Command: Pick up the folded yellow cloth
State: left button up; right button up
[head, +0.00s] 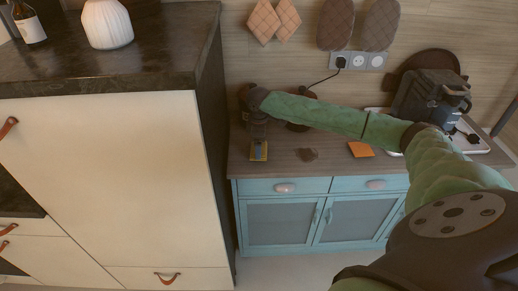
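A small yellow item (258,155), which looks like the folded yellow cloth, lies near the front edge of the wooden counter at its left end. My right gripper (258,141) points down right above and behind it, at the end of the green-sleeved arm that comes in from the right. The gripper covers part of the item, and a bluish patch shows beside the yellow. The fingers are too small and dark to tell whether they are open, shut or touching it. My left gripper is out of view.
An orange flat piece (361,149) and a brown patch (307,154) lie on the wooden counter (330,168). A dark appliance (432,97) stands at the right on a white tray. A tall cream cabinet (105,170) rises close on the left of the gripper.

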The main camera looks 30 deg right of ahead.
jog(key=shift+s+d+r+b, duration=0.15)
jog(key=shift+r+b, duration=0.2)
jog(key=shift+r, duration=0.25)
jog(key=shift+s+a+r+b, duration=0.1)
jog(key=shift+r+b, duration=0.2)
jog(key=shift+r, duration=0.25)
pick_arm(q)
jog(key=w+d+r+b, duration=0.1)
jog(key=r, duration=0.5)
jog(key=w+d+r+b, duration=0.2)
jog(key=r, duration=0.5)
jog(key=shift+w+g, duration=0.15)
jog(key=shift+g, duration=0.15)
pick_arm(e)
jog(key=s+d+r, duration=0.1)
jog(key=s+r, duration=0.6)
jog(key=s, duration=0.4)
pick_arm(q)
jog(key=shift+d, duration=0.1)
pick_arm(e)
jog(key=shift+d, duration=0.1)
